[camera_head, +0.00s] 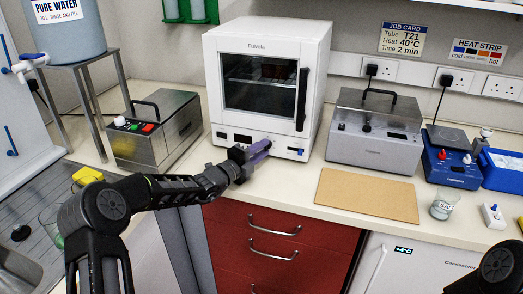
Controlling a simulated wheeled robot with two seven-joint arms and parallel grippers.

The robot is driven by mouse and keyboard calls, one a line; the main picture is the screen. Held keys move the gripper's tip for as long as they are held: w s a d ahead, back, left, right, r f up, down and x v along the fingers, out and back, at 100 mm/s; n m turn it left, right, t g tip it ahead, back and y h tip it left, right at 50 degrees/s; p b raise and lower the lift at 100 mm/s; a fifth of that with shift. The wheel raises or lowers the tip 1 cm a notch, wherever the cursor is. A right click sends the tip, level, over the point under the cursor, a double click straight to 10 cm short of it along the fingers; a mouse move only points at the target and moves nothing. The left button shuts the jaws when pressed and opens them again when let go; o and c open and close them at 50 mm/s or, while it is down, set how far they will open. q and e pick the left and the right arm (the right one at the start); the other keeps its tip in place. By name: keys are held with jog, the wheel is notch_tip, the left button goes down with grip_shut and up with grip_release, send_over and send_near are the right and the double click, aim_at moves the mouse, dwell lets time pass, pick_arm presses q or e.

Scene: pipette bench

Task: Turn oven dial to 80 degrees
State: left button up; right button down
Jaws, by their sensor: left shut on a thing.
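The white oven (315,75) stands on the bench at the back centre, with its glass door shut and a black vertical handle. Its control panel (222,136) runs along the bottom front, with small dark displays and a blue detail at the right. My left gripper (262,149) is at the middle of this panel, its purplish fingers shut on the oven dial. The dial itself is hidden by the fingers, so its angle and any reading cannot be told. My right gripper is not in view; only part of my right arm shows at the bottom right corner.
A steel bath (155,140) stands left of the oven, and another steel unit (375,142) stands right of it. Red drawers (275,235) are below the oven.

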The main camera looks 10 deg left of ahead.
pick_arm(q)
grip_shut()
